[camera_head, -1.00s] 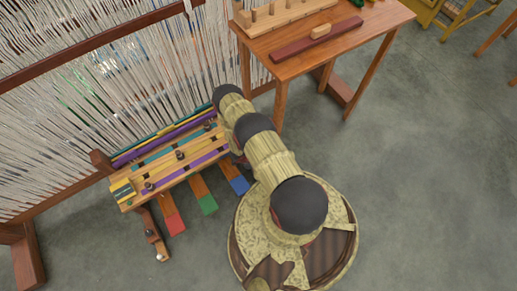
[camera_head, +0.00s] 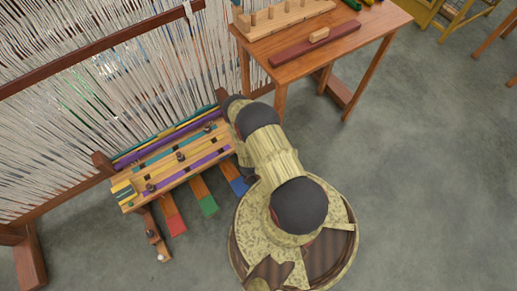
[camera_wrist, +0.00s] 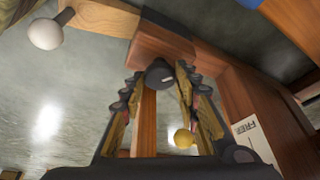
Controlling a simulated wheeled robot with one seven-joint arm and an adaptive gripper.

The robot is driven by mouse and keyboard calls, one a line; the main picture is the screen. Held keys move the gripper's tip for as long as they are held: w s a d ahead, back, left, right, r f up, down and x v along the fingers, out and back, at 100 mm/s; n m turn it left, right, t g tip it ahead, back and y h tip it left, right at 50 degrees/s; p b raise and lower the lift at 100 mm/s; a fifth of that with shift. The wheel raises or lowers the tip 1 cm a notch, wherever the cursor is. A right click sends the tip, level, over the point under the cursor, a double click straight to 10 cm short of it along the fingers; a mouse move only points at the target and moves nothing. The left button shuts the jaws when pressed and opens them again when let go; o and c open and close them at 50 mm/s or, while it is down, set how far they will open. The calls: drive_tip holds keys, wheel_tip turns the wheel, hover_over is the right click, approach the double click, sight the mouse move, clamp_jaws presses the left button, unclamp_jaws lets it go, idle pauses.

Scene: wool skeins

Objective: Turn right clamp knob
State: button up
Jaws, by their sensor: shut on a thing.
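In the wrist view my gripper (camera_wrist: 160,75) has its two fingers on either side of a dark round knob (camera_wrist: 158,74), shut on it at the fingertips. The knob sits by a reddish wooden block (camera_wrist: 160,48). I cannot tell how far it is turned. A small yellow ball-shaped knob (camera_wrist: 183,138) shows between the fingers, nearer the camera. In the head view my arm hides the gripper and the right end of the wooden bench (camera_head: 128,207) beside the loom.
A white round knob (camera_wrist: 45,33) on a wooden bar is at upper left in the wrist view. A wooden post with a "FREE" label (camera_wrist: 252,130) stands right. In the head view, red (camera_head: 176,224), green (camera_head: 208,205) and blue pedals lie below the bench. A table (camera_head: 290,65) stands behind.

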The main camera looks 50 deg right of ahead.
drive_tip(key=n, duration=0.2)
drive_tip(key=n+t+y, duration=0.1)
drive_tip(key=n, duration=0.2)
drive_tip(key=shift+s+d+t+b, duration=0.1)
drive_tip(key=shift+s+t+b, duration=0.1)
drive_tip(key=shift+t+b, duration=0.1)
drive_tip(key=shift+d+n+t+y, duration=0.1)
drive_tip(key=shift+n+t+y, duration=0.25)
drive_tip(key=shift+n, duration=0.85)
drive_tip(key=shift+w, duration=0.1)
drive_tip(key=o, duration=1.1)
drive_tip(key=shift+o, duration=0.2)
drive_tip(key=shift+r, duration=0.1)
drive_tip(key=v, duration=1.2)
